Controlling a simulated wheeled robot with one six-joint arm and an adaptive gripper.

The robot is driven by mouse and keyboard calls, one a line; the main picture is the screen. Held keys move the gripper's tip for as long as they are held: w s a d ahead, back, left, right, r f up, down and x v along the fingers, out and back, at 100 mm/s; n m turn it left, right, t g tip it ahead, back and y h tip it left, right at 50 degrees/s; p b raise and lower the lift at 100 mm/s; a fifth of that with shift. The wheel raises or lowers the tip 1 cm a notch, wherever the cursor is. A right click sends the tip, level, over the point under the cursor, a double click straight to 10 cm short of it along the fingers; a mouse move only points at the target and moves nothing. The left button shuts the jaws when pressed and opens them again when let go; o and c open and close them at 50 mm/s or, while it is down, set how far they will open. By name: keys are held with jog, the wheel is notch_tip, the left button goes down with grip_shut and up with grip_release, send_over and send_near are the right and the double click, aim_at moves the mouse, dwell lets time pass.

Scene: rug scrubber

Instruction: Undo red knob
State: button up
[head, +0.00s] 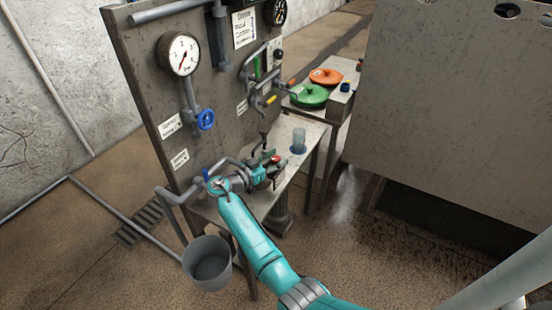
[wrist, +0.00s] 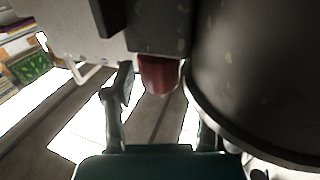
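The red knob (wrist: 158,74) shows in the wrist view as a short red cylinder under a dark grey block. It lies ahead of my gripper (wrist: 163,95), between the lines of the two fingers. The left finger stands apart from the knob with a gap. The right finger is mostly hidden by a large dark rounded body, so contact there cannot be told. In the head view, my gripper (head: 270,168) is at the small metal table, with a bit of red (head: 276,159) beside its fingers. The fingers look spread.
A panel (head: 135,75) with gauges, pipes and a blue valve wheel (head: 205,120) stands behind the small table (head: 284,136). A clear glass (head: 299,141) stands on that table. A grey bucket (head: 207,263) is below left. Green (head: 309,95) and orange (head: 326,76) discs lie further back.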

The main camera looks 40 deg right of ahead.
jog(key=a, duration=1.2)
dwell(0.3)
jog(key=shift+s, duration=0.15)
